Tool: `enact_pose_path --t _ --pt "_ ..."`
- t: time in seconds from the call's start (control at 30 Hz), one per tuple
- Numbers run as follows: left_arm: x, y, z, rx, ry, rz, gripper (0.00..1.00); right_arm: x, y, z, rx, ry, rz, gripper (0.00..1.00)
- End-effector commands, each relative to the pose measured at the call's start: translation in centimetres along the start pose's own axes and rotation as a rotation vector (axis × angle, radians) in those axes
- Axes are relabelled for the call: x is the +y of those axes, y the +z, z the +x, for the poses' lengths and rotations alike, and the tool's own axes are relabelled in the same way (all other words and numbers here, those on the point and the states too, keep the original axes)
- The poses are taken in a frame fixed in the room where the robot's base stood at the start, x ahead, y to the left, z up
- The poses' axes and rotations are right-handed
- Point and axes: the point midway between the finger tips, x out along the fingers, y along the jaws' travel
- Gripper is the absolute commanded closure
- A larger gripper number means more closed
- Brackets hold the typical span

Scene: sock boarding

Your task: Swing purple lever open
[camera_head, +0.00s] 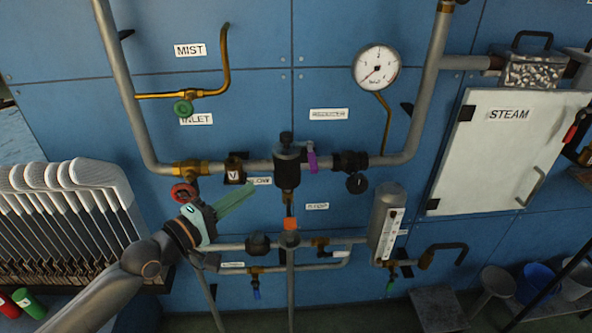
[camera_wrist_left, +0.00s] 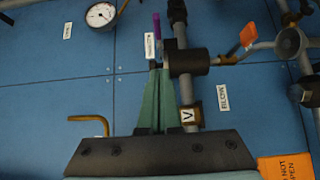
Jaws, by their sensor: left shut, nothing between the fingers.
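The purple lever (camera_head: 312,161) sits on the grey horizontal pipe, just right of the dark valve body (camera_head: 287,168), and hangs downward in the head view. In the left wrist view the purple lever (camera_wrist_left: 157,27) shows just beyond my fingertips. My left gripper (camera_head: 252,186) has long green fingers, shut and empty, pointing up and right toward the valve, with its tips left of the valve body and apart from the lever. In the left wrist view the left gripper's tips (camera_wrist_left: 159,70) lie beside the dark valve. My right gripper is not in view.
A red handwheel (camera_head: 183,193) is close to my left wrist. A tag marked V (camera_head: 234,174) hangs by the fingers. A round gauge (camera_head: 377,68) is above right, a grey cylinder (camera_head: 386,225) below right. A white STEAM door (camera_head: 505,150) is at the right.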

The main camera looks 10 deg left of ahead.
Motion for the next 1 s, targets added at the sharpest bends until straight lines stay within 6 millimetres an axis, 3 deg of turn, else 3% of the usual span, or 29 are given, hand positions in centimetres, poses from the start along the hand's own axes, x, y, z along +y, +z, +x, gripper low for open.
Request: enact_pose_path --t 0.47,1.0 --pt "0.1 0.0 0.8 0.000 0.002 -0.006 1.00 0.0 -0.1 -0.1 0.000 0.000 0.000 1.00" --pt "0.2 0.0 10.3 -0.001 0.003 -0.003 1.00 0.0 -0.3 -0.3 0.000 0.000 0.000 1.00"
